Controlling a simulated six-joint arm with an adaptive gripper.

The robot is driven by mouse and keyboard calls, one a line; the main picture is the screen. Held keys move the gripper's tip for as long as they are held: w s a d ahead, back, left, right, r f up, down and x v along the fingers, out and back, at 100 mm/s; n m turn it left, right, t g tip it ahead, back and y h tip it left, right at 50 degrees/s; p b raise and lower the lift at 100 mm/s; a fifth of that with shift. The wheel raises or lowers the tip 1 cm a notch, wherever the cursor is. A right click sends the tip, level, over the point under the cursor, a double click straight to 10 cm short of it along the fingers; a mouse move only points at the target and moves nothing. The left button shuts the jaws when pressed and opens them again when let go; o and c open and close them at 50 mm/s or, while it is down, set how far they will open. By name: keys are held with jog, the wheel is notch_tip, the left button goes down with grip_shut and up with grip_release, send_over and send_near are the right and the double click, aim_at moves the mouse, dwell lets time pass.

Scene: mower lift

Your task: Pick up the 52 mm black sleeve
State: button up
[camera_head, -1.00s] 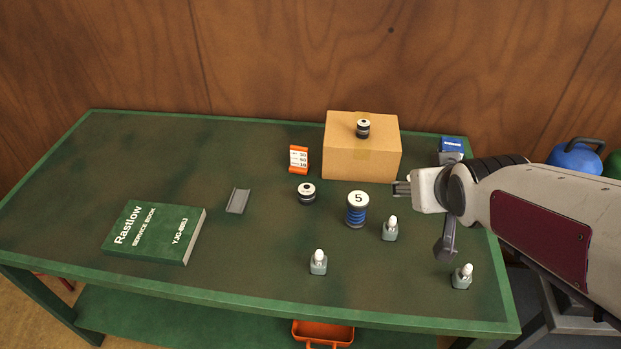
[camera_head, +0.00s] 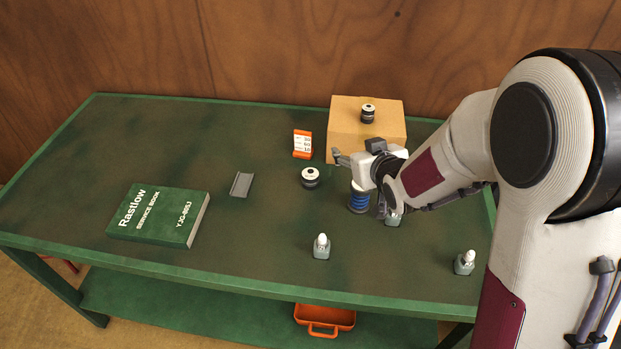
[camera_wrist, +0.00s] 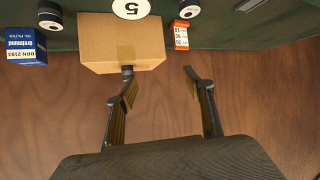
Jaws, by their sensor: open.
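One sleeve (camera_head: 368,114) stands upright on the cardboard box (camera_head: 345,128). The other sleeve (camera_head: 310,178) stands on the green table in front of the box. I cannot read a size on either. My gripper (camera_head: 340,158) is open and empty, in front of the box and up and right of the table sleeve. In the wrist view, my gripper (camera_wrist: 160,76) has its fingers spread, with the box (camera_wrist: 110,55) beyond them. A small dark shape by the left fingertip may be the box sleeve; I cannot tell.
The table's left rear is clear.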

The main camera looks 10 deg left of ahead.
jog(key=w+a+f+n+y, duration=0.1)
jog(key=a+f+y, duration=0.2)
jog(key=a+f, duration=0.4)
jog(key=shift+w+a, duration=0.15)
jog(key=shift+a, duration=0.3)
jog(key=shift+f, duration=0.1)
send_near(310, 174)
jog(key=shift+r+x, duration=0.2)
jog(key=shift+x, duration=1.45)
jog(key=shift+w+f, duration=0.1)
jog(key=shift+f, duration=0.05)
jog(key=shift+f, duration=0.2)
jog(key=shift+x, duration=2.45)
grip_shut()
